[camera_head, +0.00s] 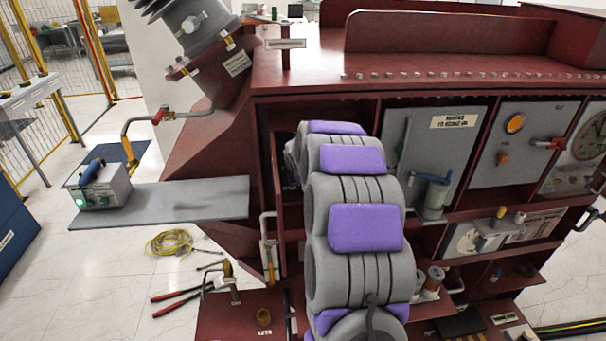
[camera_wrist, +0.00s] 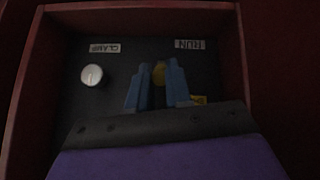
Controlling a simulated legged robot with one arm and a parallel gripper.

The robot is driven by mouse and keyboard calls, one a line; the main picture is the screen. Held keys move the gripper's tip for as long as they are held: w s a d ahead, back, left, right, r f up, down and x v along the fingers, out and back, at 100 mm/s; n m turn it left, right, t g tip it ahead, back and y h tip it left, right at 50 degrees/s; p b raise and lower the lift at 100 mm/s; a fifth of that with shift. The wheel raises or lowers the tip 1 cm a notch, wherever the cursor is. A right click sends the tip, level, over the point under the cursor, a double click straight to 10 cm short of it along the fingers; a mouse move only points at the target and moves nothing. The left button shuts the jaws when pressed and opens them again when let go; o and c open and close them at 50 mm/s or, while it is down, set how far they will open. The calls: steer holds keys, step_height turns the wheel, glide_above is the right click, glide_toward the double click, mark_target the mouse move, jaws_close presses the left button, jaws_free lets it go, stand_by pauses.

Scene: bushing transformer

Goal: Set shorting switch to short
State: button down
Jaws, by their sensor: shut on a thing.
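No label reading "short" is legible, so I cannot tell whether this knob is the shorting switch. In the head view, my purple and grey arm reaches into the dark red cabinet and my gripper is hidden.
A silver knob (camera_wrist: 92,75) sits left of my fingers, below a second label (camera_wrist: 104,48). Red walls enclose the recess closely. In the head view, a grey door (camera_head: 433,150) and a red handle (camera_head: 547,143) are right of my arm. A grey shelf (camera_head: 160,202) juts out left.

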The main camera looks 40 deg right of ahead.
steer(key=shift+w+d+r+g+y+p, duration=0.1)
steer(key=shift+w+r+g+y+p, duration=0.3)
steer(key=shift+p, duration=0.85)
steer(key=shift+s, duration=0.15)
steer(key=c, duration=1.1)
jaws_free()
steer(key=shift+f, duration=0.15)
steer(key=shift+o, duration=0.2)
steer(key=shift+s, duration=0.1)
steer(key=v, duration=1.7)
steer(key=shift+a, duration=0.25)
